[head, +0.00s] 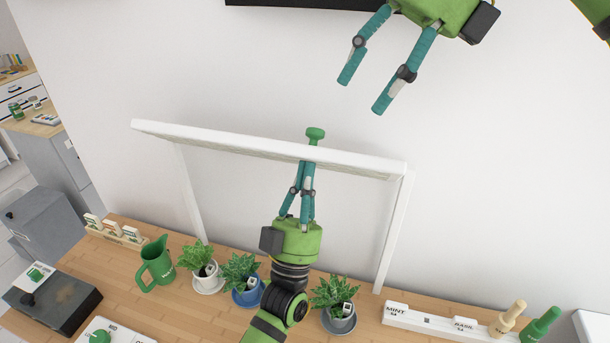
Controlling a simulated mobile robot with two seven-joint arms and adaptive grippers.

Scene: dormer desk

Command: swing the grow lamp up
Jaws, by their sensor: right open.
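The grow lamp (230,141) is a white framed panel on two white posts over the desk, tilted, with its pale underside partly showing. A green knob (315,134) sticks up at its edge, right of the middle. My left gripper (309,165) reaches up from below, its two fingers close together at the panel's edge just under the knob. I cannot tell whether they hold the knob's stem or only touch the panel. My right gripper (362,95) is open and empty in front of the wall, above and to the right of the lamp.
Potted plants (202,262), (242,275), (335,299) and a green jug (155,264) stand on the wooden desk (200,308). A white labelled rack (436,324) with bottles (541,325) is at the right. A dark box (58,307) is at the left. A dark edge (300,4) shows on the wall above.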

